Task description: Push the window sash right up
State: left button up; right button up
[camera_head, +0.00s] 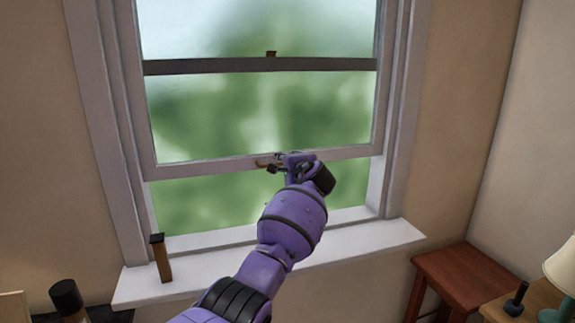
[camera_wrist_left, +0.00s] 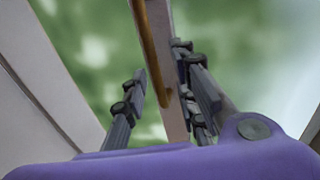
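The lower window sash (camera_head: 222,168) is partly raised, with an open gap between its bottom rail and the white sill (camera_head: 215,266). My left gripper (camera_head: 272,164) is at the middle of that rail, beside a brass-coloured lift handle (camera_head: 262,164). In the left wrist view the rail (camera_wrist_left: 170,90) and the handle (camera_wrist_left: 151,45) run between the spread fingers of my left gripper (camera_wrist_left: 163,100). Space shows between the left finger and the rail; contact on the right side is unclear. My right gripper is out of view.
A brown stick with a dark top (camera_head: 161,258) stands on the sill at left. A dark-capped bottle (camera_head: 67,298) is at lower left. A reddish wooden stool (camera_head: 462,277) and a lamp (camera_head: 561,268) are at right. A small catch (camera_head: 271,54) sits on the dark meeting rail (camera_head: 215,66).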

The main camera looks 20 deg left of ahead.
pick_arm(q)
jog(key=v, duration=1.2)
